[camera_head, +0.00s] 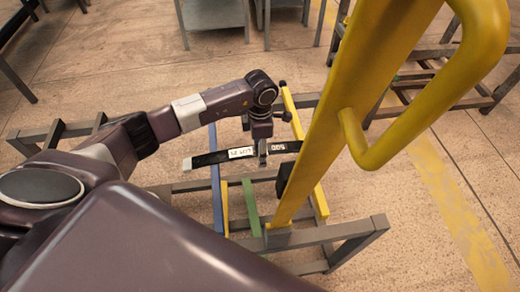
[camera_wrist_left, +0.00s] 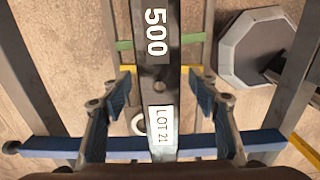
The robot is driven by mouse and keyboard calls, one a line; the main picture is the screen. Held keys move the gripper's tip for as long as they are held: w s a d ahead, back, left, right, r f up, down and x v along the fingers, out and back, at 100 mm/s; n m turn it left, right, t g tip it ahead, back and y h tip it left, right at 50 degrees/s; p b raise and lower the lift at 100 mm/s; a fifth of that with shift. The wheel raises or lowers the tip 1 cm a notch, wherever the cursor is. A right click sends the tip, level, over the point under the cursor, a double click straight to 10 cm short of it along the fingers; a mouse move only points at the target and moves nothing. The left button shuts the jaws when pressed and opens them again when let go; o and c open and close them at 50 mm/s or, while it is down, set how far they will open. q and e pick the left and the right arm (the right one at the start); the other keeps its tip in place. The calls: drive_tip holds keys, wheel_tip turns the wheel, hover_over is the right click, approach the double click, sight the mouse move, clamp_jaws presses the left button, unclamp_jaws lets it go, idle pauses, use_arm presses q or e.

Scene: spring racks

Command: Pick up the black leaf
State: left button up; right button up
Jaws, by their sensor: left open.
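The black leaf (camera_head: 215,158) is a long flat dark bar lying across the rack, with a white "LOT 21" label and "500" on it. It also runs up the middle of the left wrist view (camera_wrist_left: 158,75). My left gripper (camera_head: 262,156) is over the leaf in the head view. In the left wrist view my left gripper (camera_wrist_left: 160,97) is open, one blue-padded finger on each side of the leaf, with gaps between pads and leaf. The right gripper is not in view.
A grey rack (camera_head: 345,230) carries a blue bar (camera_head: 216,190), a green bar (camera_head: 250,205) and yellow bars. A large yellow post with a handle (camera_head: 345,90) rises close to the right of my left gripper. A dark octagonal block (camera_wrist_left: 258,48) sits right of the leaf.

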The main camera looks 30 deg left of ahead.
use_arm(q)
drive_tip(key=c, duration=1.2)
drive_tip(key=shift+w+r, duration=0.1)
drive_tip(key=shift+w, duration=0.05)
drive_tip(key=shift+c, duration=1)
